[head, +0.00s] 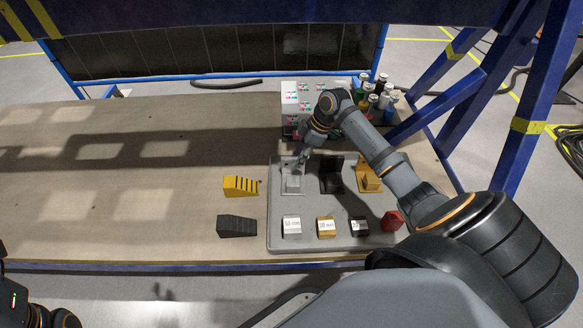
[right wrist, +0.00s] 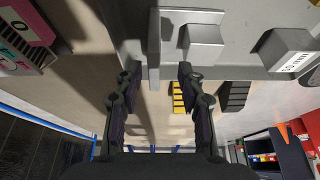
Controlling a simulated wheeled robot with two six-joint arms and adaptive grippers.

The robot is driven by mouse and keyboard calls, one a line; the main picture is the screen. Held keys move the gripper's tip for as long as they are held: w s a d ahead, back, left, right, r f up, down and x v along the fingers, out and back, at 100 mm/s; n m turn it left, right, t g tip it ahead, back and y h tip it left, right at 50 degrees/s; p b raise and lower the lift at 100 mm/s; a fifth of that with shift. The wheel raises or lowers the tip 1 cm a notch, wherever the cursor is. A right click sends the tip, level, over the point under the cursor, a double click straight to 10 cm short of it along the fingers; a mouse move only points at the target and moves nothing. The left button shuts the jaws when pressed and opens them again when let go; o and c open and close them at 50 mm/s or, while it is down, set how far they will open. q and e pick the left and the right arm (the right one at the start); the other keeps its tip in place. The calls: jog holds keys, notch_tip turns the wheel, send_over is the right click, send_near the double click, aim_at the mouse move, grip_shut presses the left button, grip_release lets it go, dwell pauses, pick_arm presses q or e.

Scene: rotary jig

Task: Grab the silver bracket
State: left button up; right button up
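The silver bracket (head: 292,183) stands on the grey tray (head: 311,243), left of a black bracket (head: 331,180) and a gold bracket (head: 370,181). My right gripper (head: 301,154) is at the top of the silver bracket. In the right wrist view my right gripper (right wrist: 159,72) is open. The bracket's thin upright plate (right wrist: 153,50) shows between its fingertips, with a gap to each finger. The bracket's raised block (right wrist: 203,42) lies to the right of that plate. My left gripper is out of view; only part of my left arm shows at the lower left.
Labelled weights (head: 326,228) and a red piece (head: 392,221) line the tray's front. A yellow-black wedge (head: 240,186) and a black wedge (head: 236,226) lie left of it. A labelled box (head: 299,92) and several bottles (head: 377,92) stand behind. The table's left is clear.

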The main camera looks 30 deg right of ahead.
aim_at(288, 172)
jog(key=shift+w+a+f, duration=0.1)
jog(key=shift+a+f, duration=0.05)
jog(key=shift+f, duration=0.25)
jog(key=b+x, duration=0.4)
jog(key=x, duration=0.1)
jog(key=shift+w+d+f, duration=0.25)
jog(key=shift+w+f, duration=0.05)
jog(key=shift+r, duration=0.15)
jog(key=shift+c, duration=0.3)
grip_shut()
